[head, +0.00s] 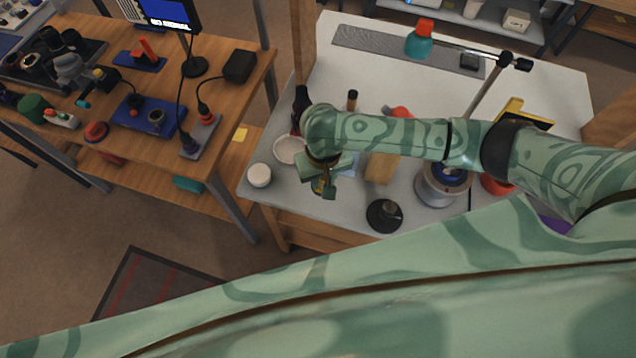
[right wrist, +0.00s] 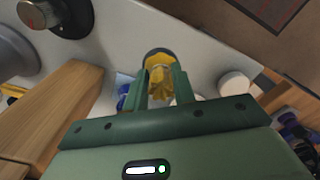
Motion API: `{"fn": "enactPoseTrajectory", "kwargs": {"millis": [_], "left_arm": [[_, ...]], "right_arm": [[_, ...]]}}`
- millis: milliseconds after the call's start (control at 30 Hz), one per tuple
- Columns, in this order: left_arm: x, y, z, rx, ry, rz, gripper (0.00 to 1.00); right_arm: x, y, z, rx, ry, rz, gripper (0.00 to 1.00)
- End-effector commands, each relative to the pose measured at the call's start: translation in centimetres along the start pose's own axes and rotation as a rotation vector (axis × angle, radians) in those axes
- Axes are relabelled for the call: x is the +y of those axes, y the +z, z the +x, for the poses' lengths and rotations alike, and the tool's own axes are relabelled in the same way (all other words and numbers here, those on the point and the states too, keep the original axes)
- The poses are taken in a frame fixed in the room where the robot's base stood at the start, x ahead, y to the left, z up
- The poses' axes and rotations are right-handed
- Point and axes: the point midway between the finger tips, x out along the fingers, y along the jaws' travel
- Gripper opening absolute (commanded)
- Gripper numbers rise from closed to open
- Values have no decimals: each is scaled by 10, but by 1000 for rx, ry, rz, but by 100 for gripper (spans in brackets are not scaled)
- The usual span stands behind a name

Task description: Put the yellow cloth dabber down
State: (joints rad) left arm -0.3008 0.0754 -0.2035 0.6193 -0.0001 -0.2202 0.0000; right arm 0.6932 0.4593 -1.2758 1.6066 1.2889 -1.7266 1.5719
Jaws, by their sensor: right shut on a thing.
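My right gripper (head: 326,184) is over the front left part of the white-topped bench (head: 262,196). It is shut on the yellow cloth dabber (right wrist: 160,76), which also shows as a small yellow patch in the head view (head: 317,186). In the right wrist view, the dabber's yellow cloth sits between the two green fingers of the gripper (right wrist: 162,88). A dark round edge shows just behind the dabber; I cannot tell whether the dabber touches anything below it. My left gripper is not in view.
A white round jar (head: 259,174) stands at the bench's left edge, near a shallow white dish (head: 288,150). A wooden block (head: 381,168), a black knobbed disc (head: 385,215) and a silver spool-like piece (head: 436,190) are to the right. A wooden table (head: 222,85) stands left across a gap.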

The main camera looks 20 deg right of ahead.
Motion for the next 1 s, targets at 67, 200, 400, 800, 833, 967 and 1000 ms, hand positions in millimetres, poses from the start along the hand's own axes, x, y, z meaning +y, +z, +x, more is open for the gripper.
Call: {"fn": "enactPoseTrajectory", "kwargs": {"millis": [67,200,400,800,833,967,1000], "left_arm": [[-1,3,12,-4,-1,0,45],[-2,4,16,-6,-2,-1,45],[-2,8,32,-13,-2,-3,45],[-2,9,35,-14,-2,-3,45],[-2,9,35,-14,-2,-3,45],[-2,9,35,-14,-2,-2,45],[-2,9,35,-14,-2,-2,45]], "right_arm": [[0,-10,15,0,-1,2,8],[0,-17,20,1,-1,0,8],[0,-24,46,-1,-1,1,8],[0,-24,59,3,-1,0,8],[0,-24,60,2,-1,0,8],[0,-24,60,2,-1,0,48],[0,-24,60,2,-1,0,48]]}}
